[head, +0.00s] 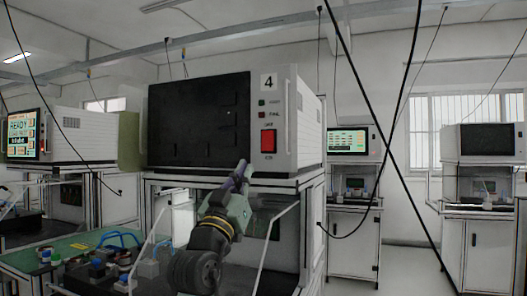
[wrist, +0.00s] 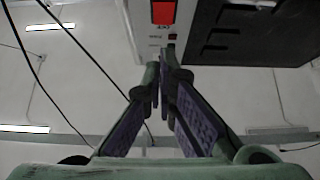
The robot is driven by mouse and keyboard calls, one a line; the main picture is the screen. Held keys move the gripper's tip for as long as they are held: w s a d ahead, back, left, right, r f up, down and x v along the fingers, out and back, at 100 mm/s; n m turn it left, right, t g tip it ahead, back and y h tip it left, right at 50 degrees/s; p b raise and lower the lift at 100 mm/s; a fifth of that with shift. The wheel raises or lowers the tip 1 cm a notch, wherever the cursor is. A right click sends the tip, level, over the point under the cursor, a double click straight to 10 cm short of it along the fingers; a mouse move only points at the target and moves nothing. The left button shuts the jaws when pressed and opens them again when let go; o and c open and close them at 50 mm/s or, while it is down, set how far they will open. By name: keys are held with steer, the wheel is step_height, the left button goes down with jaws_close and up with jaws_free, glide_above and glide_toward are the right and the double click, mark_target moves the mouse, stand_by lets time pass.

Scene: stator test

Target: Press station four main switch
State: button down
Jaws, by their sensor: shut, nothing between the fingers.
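The station four unit (head: 305,115) stands in the middle of the head view, with a "4" label and a dark, blank screen (head: 198,120). Its red main switch (head: 268,141) is on the light panel right of the screen, below two small indicator lights. My gripper (head: 242,165) is shut and empty, just below and left of the switch in the head view. In the wrist view the switch (wrist: 163,13) is at the top edge, upside down, beyond the closed fingertips (wrist: 160,68). The fingertips look apart from it; the exact distance to the panel cannot be told.
A station with a lit screen (head: 24,134) reading "READY" stands at the left. Another lit screen (head: 347,140) and a dark-screened station (head: 484,142) stand at the right. A green work surface (head: 75,250) with several parts is at lower left. Black cables hang across the right side.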

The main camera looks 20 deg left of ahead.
steer(key=p, duration=0.5)
glide_toward(269, 138)
step_height(269, 138, up, 4)
steer(key=w, duration=0.1)
steer(key=w+f, duration=0.1)
steer(key=w, duration=0.1)
steer(key=shift+w+p, duration=0.35)
steer(key=shift+p, duration=0.05)
steer(key=shift+f, duration=0.1)
